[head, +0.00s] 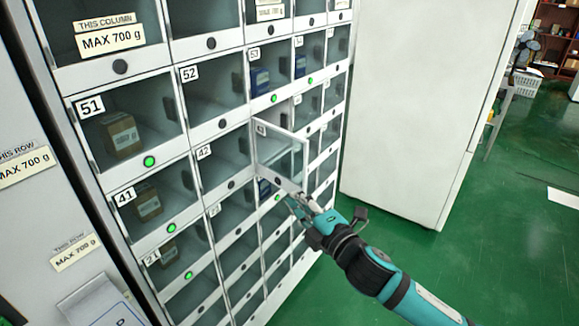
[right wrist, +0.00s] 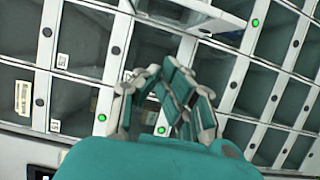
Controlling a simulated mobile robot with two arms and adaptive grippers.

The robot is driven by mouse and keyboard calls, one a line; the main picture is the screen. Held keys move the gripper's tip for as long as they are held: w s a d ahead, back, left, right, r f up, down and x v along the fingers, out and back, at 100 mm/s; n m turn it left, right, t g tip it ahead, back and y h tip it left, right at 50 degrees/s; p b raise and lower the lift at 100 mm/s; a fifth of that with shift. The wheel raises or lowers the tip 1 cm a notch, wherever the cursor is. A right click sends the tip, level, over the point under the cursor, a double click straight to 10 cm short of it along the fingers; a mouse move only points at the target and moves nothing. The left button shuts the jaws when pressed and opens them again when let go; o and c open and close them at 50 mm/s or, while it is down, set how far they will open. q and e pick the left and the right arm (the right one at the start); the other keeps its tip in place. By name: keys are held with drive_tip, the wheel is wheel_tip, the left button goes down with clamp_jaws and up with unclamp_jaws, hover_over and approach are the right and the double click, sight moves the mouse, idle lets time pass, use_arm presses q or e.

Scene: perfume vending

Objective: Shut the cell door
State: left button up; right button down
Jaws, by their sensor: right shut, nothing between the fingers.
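The open cell door (head: 282,156), a clear pane in a white frame, stands swung out from the locker front. Its label seems to read 43, but it is small. The door also shows at the top of the right wrist view (right wrist: 195,14). My right gripper (head: 296,203) is shut and empty near the door's lower outer corner, on its outer right side. I cannot tell whether it touches the door. Its fingers show close together in the right wrist view (right wrist: 161,74). My left gripper is not in view.
Neighbouring cells, such as 42 (head: 222,158), 51 (head: 125,125) and 52 (head: 210,90), have shut doors. Several hold boxes, and some green lights are lit. A tall white cabinet (head: 420,100) stands to the right. Green floor (head: 500,240) is clear at lower right.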

sight(294, 170)
drive_tip(key=w+p, duration=0.1)
drive_tip(key=w, duration=0.2)
drive_tip(key=w+a+p, duration=0.1)
drive_tip(key=w, duration=0.3)
drive_tip(key=w+a+p, duration=0.1)
drive_tip(key=w, duration=0.2)
drive_tip(key=shift+w+p, duration=0.35)
drive_tip(key=shift+p, duration=0.05)
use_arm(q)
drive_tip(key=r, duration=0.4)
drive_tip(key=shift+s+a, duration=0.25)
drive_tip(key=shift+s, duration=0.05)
use_arm(e)
drive_tip(key=shift+a, duration=0.1)
drive_tip(key=shift+w+d+n, duration=0.1)
drive_tip(key=shift+d+n, duration=0.2)
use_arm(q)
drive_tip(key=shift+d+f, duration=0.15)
use_arm(e)
drive_tip(key=shift+w+d+n+g+y, duration=0.25)
drive_tip(key=shift+n+g+y, duration=0.2)
drive_tip(key=shift+y, duration=0.25)
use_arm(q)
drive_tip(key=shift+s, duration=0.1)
use_arm(e)
drive_tip(key=shift+w+d+g+y, duration=0.1)
drive_tip(key=shift+g+y, duration=0.25)
drive_tip(key=shift+y, duration=0.05)
